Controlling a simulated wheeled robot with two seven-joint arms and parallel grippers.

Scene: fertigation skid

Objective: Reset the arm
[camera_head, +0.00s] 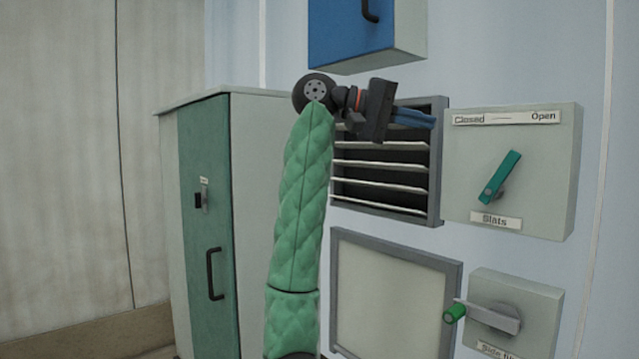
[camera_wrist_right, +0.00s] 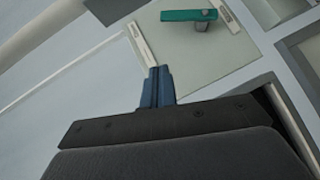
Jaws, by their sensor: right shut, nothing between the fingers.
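My right arm, in a green quilted sleeve, rises through the middle of the head view. My right gripper (camera_head: 432,121) is at its top, pointing right in front of the upper part of the slatted vent (camera_head: 437,170). Its blue fingers are shut and empty, and they also show in the right wrist view (camera_wrist_right: 157,88). The Slats panel (camera_head: 560,190) is just right of the fingertips. Its teal lever (camera_head: 500,178) leans up and to the right, and it shows in the wrist view (camera_wrist_right: 190,15) apart from the fingers. My left gripper is out of view.
A blue-fronted box (camera_head: 350,35) hangs above the gripper. A green-doored cabinet (camera_head: 205,270) stands at left. Below the vent are a framed pale panel (camera_head: 390,295) and a second control box (camera_head: 545,310) with a green-tipped handle (camera_head: 455,313).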

